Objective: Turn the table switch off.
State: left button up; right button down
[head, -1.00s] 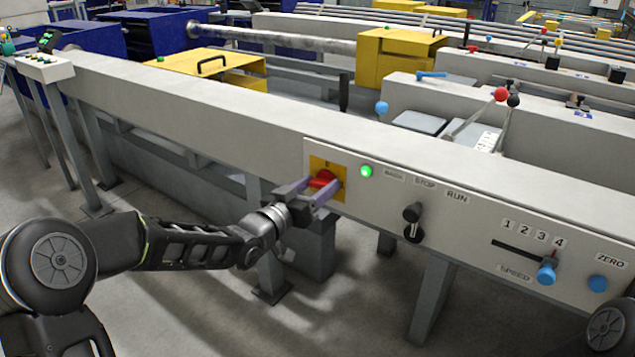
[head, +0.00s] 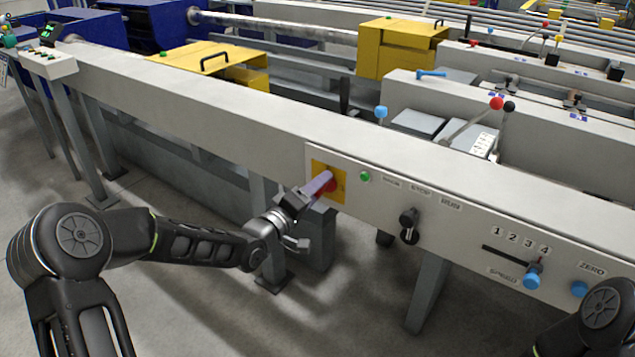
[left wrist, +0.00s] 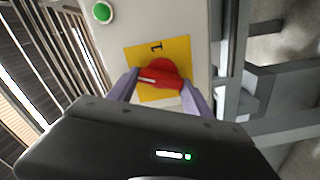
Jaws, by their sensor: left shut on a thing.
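The table switch is a red rotary knob (head: 333,185) on a yellow plate (head: 344,181) on the front panel of the runout table (head: 200,112). My left gripper (head: 326,184) is shut on the red knob, and its fingers hide part of it in the head view. In the left wrist view the purple fingers stand on either side of the red knob (left wrist: 159,74), with the yellow plate (left wrist: 172,48) behind it. A "1" shows on the plate. The green lamp (head: 365,176) beside the plate looks dark green, without a glow. My right gripper is not in view.
Right of the lamp are a black lever (head: 408,222) by the STOP and RUN labels, a blue speed slider knob (head: 532,277) and a blue ZERO button (head: 579,289). A grey leg (head: 428,292) stands below the panel. The floor in front is clear.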

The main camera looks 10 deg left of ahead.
pick_arm(q)
jog(key=shift+a+n+p, duration=0.1)
jog(key=shift+n+p, duration=1.05)
jog(key=shift+n, duration=1.25)
jog(key=shift+f, duration=0.1)
jog(key=o, duration=1.4)
jog(key=shift+c, duration=0.2)
jog(key=p+v, duration=0.1)
jog(key=v, duration=0.6)
jog(key=shift+s, duration=0.35)
jog(key=shift+a, duration=0.1)
